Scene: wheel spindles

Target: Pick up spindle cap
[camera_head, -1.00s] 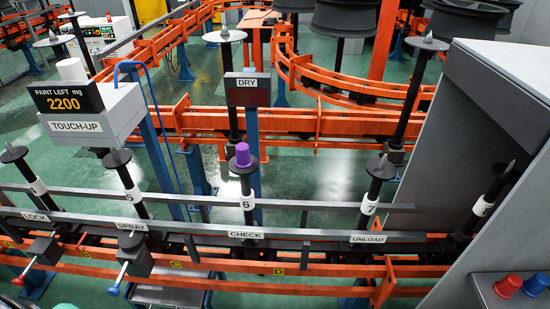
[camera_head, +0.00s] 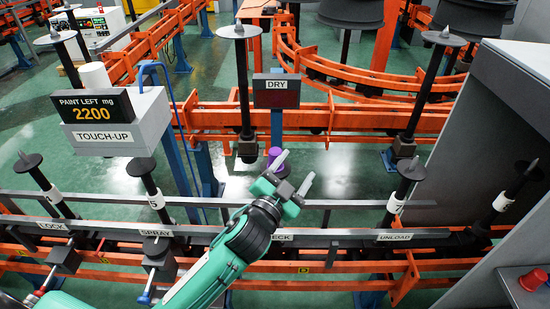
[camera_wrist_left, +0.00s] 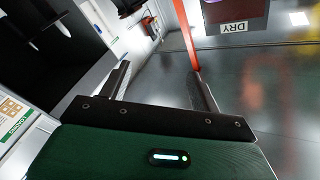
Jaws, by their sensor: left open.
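The purple spindle cap (camera_head: 275,154) sits upright on the spindle at the CHECK station in the head view. The spindle under it is mostly hidden behind my left arm. My left gripper (camera_head: 296,170) is open and empty, its fingers reaching up toward the upper right. One finger overlaps the cap's right edge in the picture; I cannot tell whether they touch. In the left wrist view the open fingers (camera_wrist_left: 162,80) have nothing between them, and the cap does not show. My right gripper is not in view.
Bare spindles with pointed tips stand on both sides, one (camera_head: 407,172) above the UNLOAD label. A grey rail (camera_head: 340,243) runs below. The DRY sign (camera_head: 276,91) stands behind the cap. A red cap (camera_head: 533,279) sits on the grey stand at lower right.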

